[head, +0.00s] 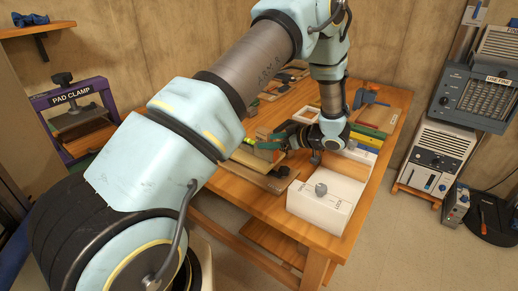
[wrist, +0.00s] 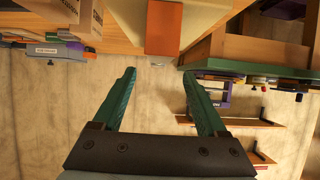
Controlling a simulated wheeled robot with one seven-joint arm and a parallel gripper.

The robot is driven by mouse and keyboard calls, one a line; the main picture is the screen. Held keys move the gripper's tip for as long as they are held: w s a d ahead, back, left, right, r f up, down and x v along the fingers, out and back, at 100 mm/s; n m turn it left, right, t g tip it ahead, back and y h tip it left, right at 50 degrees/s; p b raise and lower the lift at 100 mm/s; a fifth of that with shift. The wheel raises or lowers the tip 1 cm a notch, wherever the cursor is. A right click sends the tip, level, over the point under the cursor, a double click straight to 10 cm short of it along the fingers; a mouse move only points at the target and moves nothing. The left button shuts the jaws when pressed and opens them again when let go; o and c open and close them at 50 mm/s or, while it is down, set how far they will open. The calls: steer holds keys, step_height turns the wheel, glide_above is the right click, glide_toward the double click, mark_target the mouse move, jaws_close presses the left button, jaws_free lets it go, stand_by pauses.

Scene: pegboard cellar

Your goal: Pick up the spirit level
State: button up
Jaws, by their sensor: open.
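My gripper (wrist: 165,85) is open, with its two teal fingers apart and nothing between them in the wrist view. In the head view my gripper (head: 272,146) is held low over the workbench, pointing left. A small yellow-green piece (head: 249,141) shows beside the fingers there; it may be part of the spirit level, but I cannot tell. In the wrist view an orange-red block (wrist: 163,27) lies beyond the fingertips, apart from them. No spirit level can be clearly made out; my arm hides part of the bench.
The wooden workbench (head: 262,207) carries boards, a white box with a grey knob (head: 322,190) at its front right, and a blue tool (head: 367,97) at the back. A purple pad clamp (head: 77,116) stands at left. Grey machines (head: 443,150) stand at right.

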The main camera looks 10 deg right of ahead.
mark_target(250, 142)
steer(key=p+x, duration=0.3)
steer(key=x, duration=0.7)
steer(key=shift+w+p, duration=0.15)
steer(key=shift+p, duration=0.2)
jaws_close()
steer(key=shift+r, duration=0.1)
